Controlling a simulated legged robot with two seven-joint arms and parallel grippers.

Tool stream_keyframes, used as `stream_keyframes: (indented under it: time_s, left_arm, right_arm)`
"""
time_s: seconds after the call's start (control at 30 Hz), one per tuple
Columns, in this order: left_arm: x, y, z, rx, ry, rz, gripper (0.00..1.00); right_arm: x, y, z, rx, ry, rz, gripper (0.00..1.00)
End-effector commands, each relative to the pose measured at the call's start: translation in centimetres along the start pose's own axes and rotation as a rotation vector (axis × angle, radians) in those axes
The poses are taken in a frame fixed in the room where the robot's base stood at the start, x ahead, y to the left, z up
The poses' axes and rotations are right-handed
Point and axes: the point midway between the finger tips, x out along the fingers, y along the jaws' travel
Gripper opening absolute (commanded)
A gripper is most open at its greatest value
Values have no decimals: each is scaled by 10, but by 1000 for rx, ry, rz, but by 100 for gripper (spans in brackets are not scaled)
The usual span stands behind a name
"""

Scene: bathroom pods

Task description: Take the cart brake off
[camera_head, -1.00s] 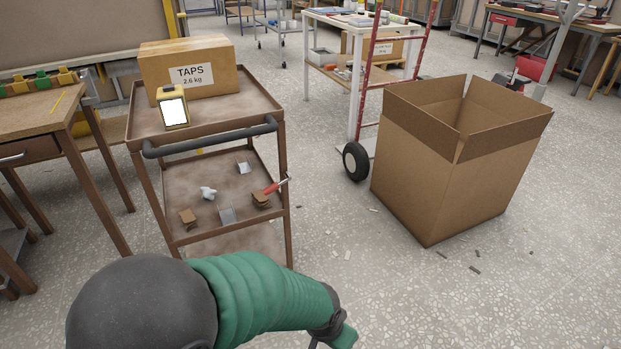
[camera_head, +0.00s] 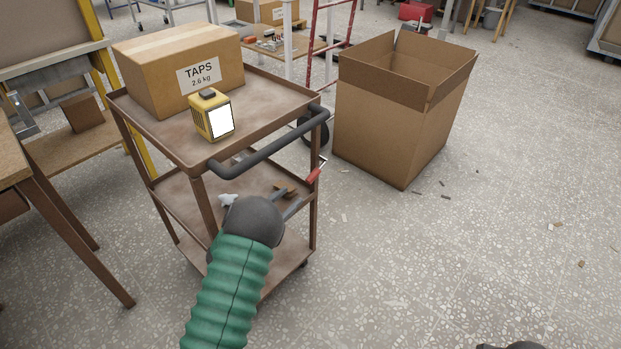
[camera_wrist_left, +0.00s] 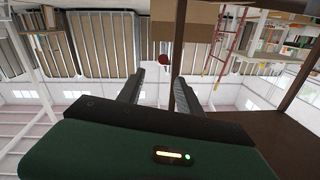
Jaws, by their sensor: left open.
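The brown metal cart (camera_head: 185,150) stands left of centre, with a dark push handle (camera_head: 265,150) along its near right edge. A lever with a red grip (camera_head: 314,174), seemingly the brake, sticks out at the cart's right corner post, below the handle. My left gripper (camera_head: 296,198) is open and empty, just below and left of the red grip, with its fingers pointing towards it. In the left wrist view the red grip (camera_wrist_left: 164,60) shows end-on, beyond and between the open fingers (camera_wrist_left: 159,80). I see no contact.
A TAPS box (camera_head: 180,70) and a yellow device (camera_head: 211,115) stand on the cart's top. Small parts lie on its middle shelf. A large open carton (camera_head: 395,125) stands right of the cart. A workbench (camera_head: 12,155) is at the left. Floor at right is mostly clear.

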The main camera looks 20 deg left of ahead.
Motion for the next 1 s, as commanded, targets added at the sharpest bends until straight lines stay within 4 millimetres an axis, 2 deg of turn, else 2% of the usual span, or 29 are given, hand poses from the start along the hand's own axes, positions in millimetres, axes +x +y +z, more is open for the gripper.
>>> stream_keyframes:
  time_s: [0.03,0.3,0.5,0.63,0.87,1.0]
  left_arm:
    - [14,1,5,0,4,3,42]
    - [80,-8,12,-15,6,-1,42]
    - [115,-9,9,-14,4,-3,42]
    - [123,-8,6,-13,3,-4,42]
    - [122,-10,6,-16,3,-5,41]
    - [122,-10,7,-16,3,-5,23]
  right_arm:
    - [9,0,2,1,0,0,36]
    - [33,0,8,0,0,0,36]
    - [43,0,10,0,0,0,36]
    - [44,0,10,0,0,0,36]
    - [43,0,10,0,0,0,36]
    - [43,0,10,0,0,0,36]
